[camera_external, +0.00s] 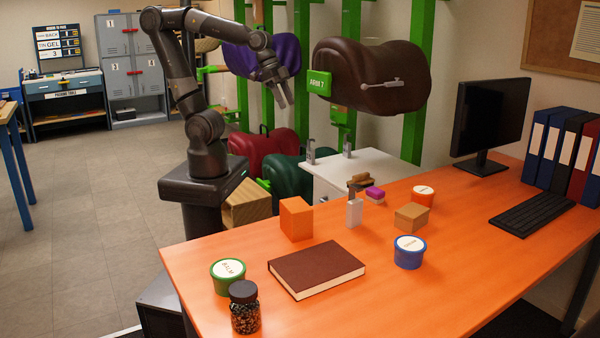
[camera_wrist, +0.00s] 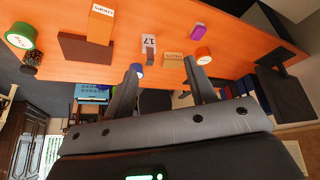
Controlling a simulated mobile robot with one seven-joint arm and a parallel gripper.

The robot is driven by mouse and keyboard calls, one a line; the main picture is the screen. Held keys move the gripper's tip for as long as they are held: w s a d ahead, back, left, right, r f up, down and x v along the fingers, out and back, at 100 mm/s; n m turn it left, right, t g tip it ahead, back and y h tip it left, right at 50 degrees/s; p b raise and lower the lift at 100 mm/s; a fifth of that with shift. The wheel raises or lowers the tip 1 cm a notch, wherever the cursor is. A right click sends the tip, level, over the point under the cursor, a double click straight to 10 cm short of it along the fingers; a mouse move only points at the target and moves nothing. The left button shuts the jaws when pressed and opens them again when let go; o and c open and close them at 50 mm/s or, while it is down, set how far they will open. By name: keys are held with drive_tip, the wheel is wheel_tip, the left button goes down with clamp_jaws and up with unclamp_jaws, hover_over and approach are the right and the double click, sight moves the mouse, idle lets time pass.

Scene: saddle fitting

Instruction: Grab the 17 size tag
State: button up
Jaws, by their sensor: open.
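The 17 size tag (camera_wrist: 148,43) is a small white upright block on the orange table, its number showing in the wrist view. A white upright piece (camera_external: 354,212) in the middle of the table in the external view looks like the same tag, with no number readable there. My gripper (camera_external: 282,93) is raised behind the table, up and to the left of the tag, fingers pointing down. In the wrist view my gripper (camera_wrist: 162,64) has its two fingers spread apart with nothing held between them. The tag stands beyond the fingertips, clear of them.
Near the tag stand an orange box (camera_external: 296,219), a brown book (camera_external: 316,268), a cardboard box (camera_external: 411,217), a blue tub (camera_external: 409,253) and a purple block (camera_external: 375,194). A brown saddle (camera_external: 375,75) on the ARM 7 rack hangs right of my gripper. A monitor (camera_external: 489,120) stands at right.

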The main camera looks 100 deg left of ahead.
drive_tip(key=w+d+f+m+h, duration=0.1)
drive_tip(key=w+d+f, duration=0.15)
drive_tip(key=w, duration=0.35)
drive_tip(key=w+d+f+m, duration=0.2)
drive_tip(key=w+d, duration=0.1)
drive_tip(key=w, duration=0.4)
drive_tip(key=m+g, duration=0.1)
drive_tip(key=m, duration=0.2)
approach(356, 185)
drive_tip(key=w+f, duration=0.1)
drive_tip(key=shift+g+h, duration=0.3)
drive_tip(key=shift+h, duration=0.1)
drive_tip(key=x, duration=0.5)
drive_tip(key=shift+w+a+f, duration=0.1)
drive_tip(key=shift+w+f, duration=0.15)
drive_tip(key=shift+f, duration=0.05)
drive_tip(key=shift+x, duration=2.65)
drive_tip(key=shift+s, duration=0.2)
drive_tip(key=shift+c, duration=0.3)
clamp_jaws()
